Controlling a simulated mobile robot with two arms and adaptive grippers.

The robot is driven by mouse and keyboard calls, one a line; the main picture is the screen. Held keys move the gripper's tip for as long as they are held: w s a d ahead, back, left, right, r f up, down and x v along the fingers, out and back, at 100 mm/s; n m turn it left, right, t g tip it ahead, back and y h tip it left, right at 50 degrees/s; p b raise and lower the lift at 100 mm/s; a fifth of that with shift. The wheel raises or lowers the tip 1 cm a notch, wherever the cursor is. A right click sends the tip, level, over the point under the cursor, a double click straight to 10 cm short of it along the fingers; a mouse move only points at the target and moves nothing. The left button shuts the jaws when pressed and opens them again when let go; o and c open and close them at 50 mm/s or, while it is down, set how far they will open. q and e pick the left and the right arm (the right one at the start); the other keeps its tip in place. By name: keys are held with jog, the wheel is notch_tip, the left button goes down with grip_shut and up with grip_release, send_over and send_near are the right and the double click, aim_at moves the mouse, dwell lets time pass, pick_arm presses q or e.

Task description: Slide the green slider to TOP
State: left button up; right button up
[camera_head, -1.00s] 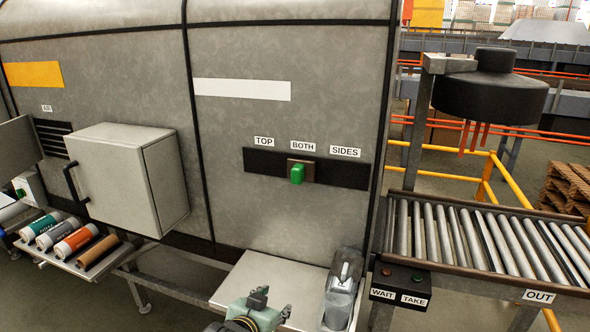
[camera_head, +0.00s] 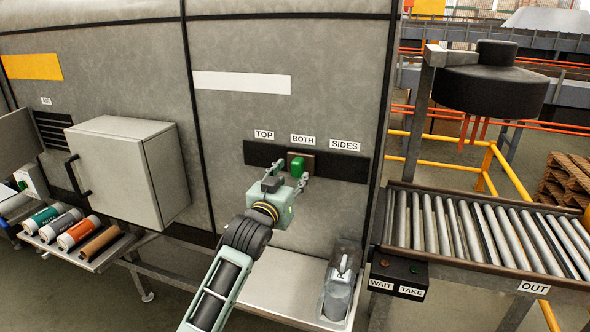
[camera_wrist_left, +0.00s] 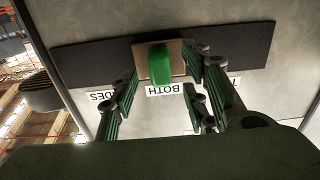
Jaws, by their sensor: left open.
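The green slider (camera_head: 297,164) sits at the middle of a black horizontal track (camera_head: 341,167), under the BOTH label (camera_head: 303,140). The TOP label (camera_head: 264,134) is to its left and the SIDES label (camera_head: 345,146) to its right. My left gripper (camera_head: 291,174) is open and empty, just in front of and slightly below the slider. In the left wrist view, which is upside down, the green slider (camera_wrist_left: 161,64) shows between the two fingers, close to the right-hand one. Whether a finger touches it I cannot tell. My right gripper is out of view.
A grey cabinet box (camera_head: 125,170) juts from the panel at left. Below it a tray holds several cylinders (camera_head: 79,233). A clear container (camera_head: 340,280) stands on the shelf below the slider. A roller conveyor (camera_head: 480,235) is at right. The panel around the track is clear.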

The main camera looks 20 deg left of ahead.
aim_at(295, 172)
pick_arm(q)
jog(key=shift+w+d+p, duration=0.1)
jog(key=shift+w+p, duration=0.3)
jog(key=shift+w, duration=1.35)
grip_shut()
